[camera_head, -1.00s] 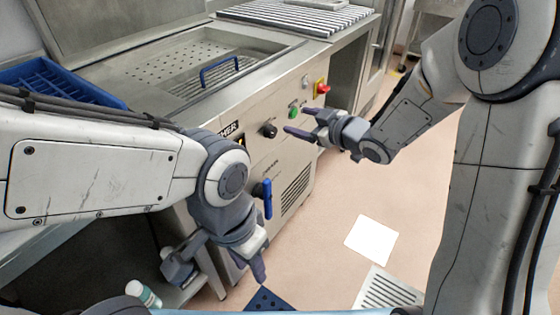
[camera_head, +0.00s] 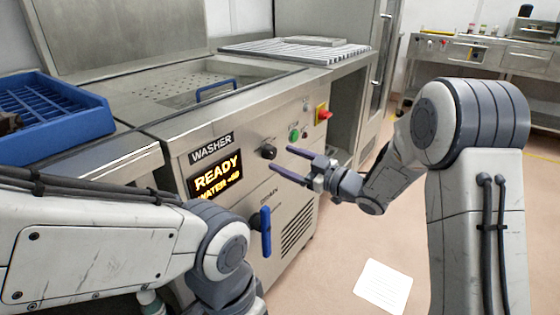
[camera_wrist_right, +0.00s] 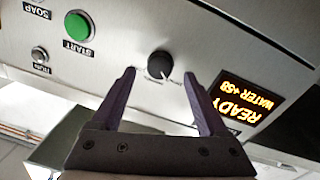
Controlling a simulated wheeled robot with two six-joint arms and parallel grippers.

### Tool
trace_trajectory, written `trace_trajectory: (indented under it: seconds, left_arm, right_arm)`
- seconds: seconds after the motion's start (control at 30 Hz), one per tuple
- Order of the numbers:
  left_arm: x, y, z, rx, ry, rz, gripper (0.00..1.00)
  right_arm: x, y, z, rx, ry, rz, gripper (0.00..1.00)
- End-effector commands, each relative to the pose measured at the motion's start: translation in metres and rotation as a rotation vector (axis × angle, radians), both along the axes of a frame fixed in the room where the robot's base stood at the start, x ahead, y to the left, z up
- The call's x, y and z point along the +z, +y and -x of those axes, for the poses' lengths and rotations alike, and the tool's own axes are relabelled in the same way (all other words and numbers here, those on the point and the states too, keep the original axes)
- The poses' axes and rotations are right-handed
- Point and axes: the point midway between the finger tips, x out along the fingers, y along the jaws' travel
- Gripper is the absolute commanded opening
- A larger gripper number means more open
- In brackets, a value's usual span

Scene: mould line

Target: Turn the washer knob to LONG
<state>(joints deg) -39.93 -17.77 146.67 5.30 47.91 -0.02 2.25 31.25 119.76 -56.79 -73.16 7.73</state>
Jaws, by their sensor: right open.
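The washer knob (camera_head: 268,152) is a black round dial on the steel front panel. It shows larger in the right wrist view (camera_wrist_right: 160,64), with a light pointer mark at its lower right in that picture; the small labels around it are too blurred to read. My right gripper (camera_head: 280,158) is open and empty, its fingers pointing at the panel close to the knob. In the right wrist view the fingertips (camera_wrist_right: 160,72) lie on either side of the knob; I cannot tell whether they touch it. My left gripper is hidden below the picture; only its arm shows.
The lit display (camera_head: 216,177) reads READY and a WATER value. A green START button (camera_head: 294,135) and a red switch on yellow (camera_head: 323,114) sit right of the knob. A blue drain handle (camera_head: 265,231) juts out below. A blue rack (camera_head: 50,118) stands at left.

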Motion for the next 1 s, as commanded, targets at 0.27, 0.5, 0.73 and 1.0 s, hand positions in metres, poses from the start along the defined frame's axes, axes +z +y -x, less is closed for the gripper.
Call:
trace_trajectory:
  seconds: [0.27,0.5,0.73,1.0]
  left_arm:
    - [-0.006,0.000,0.000,0.000,0.000,0.000,0.38]
    - [-0.005,0.000,0.000,0.000,0.000,0.000,0.38]
    - [-0.006,0.000,0.000,0.000,0.000,0.000,0.38]
    - [-0.001,0.000,0.000,0.000,0.000,0.000,0.38]
  right_arm:
    - [-0.001,0.020,-0.016,0.000,0.001,-0.001,0.77]
    - [0.000,0.020,-0.017,-0.001,0.000,0.001,0.77]
    - [0.000,0.020,-0.016,-0.001,0.000,0.001,0.01]
    - [0.001,0.020,-0.016,-0.001,0.016,-0.010,0.00]
